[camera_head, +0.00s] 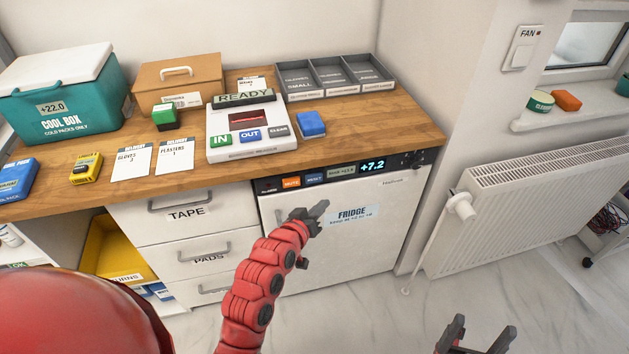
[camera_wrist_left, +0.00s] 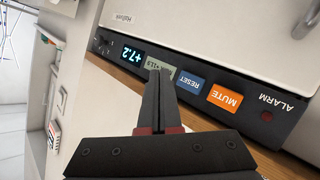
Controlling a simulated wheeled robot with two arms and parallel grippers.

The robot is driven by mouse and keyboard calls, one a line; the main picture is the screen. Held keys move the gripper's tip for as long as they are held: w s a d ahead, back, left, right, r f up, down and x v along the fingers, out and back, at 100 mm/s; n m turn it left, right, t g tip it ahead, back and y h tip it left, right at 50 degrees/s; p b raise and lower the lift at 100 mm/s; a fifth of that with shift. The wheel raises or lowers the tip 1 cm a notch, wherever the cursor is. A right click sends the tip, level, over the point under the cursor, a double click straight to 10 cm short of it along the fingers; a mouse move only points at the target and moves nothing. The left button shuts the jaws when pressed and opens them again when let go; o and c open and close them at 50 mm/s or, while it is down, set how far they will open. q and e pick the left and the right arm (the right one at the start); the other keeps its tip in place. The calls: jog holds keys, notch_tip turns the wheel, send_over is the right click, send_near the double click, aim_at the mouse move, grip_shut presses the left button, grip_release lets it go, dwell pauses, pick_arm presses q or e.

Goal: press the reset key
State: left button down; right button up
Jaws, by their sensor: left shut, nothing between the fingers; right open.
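The blue reset key (camera_head: 315,180) sits on the dark control strip of the fridge (camera_head: 385,235), between the orange mute key (camera_head: 291,182) and a small grey readout. In the left wrist view the reset key (camera_wrist_left: 190,80) is in plain sight, its lettering upside down. My left gripper (camera_head: 321,207) is shut and empty in front of the fridge door, below the strip in the head view. In the left wrist view its fingertips (camera_wrist_left: 158,74) overlap the grey readout beside the reset key; I see no clear contact. My right gripper (camera_head: 481,335) is open and empty, low at the right.
The strip also carries a lit +7.2 display (camera_head: 373,166) and an alarm lamp (camera_wrist_left: 267,116). The wooden counter (camera_head: 400,123) above holds a cool box (camera_head: 70,95), a white console (camera_head: 248,145) and a grey divided tray (camera_head: 335,78). A radiator (camera_head: 540,200) stands at the right.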

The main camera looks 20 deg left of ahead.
aim_at(320, 179)
pick_arm(q)
jog(key=w+a+b, duration=0.2)
jog(key=w+a, duration=0.1)
jog(key=w, duration=0.2)
jog(key=shift+w+a, duration=0.15)
jog(key=shift+a, duration=0.2)
jog(key=shift+b, duration=0.3)
dwell(1.5)
jog(key=shift+w+a, duration=0.2)
jog(key=shift+w, duration=0.15)
jog(key=shift+w+a+b, duration=0.3)
jog(key=shift+w+b, duration=0.1)
jog(key=shift+b, duration=0.1)
dwell(0.7)
jog(key=shift+s+d+r, duration=0.1)
jog(key=shift+s+d+p, duration=0.35)
jog(key=shift+s+d, duration=0.05)
jog(key=shift+s, duration=0.25)
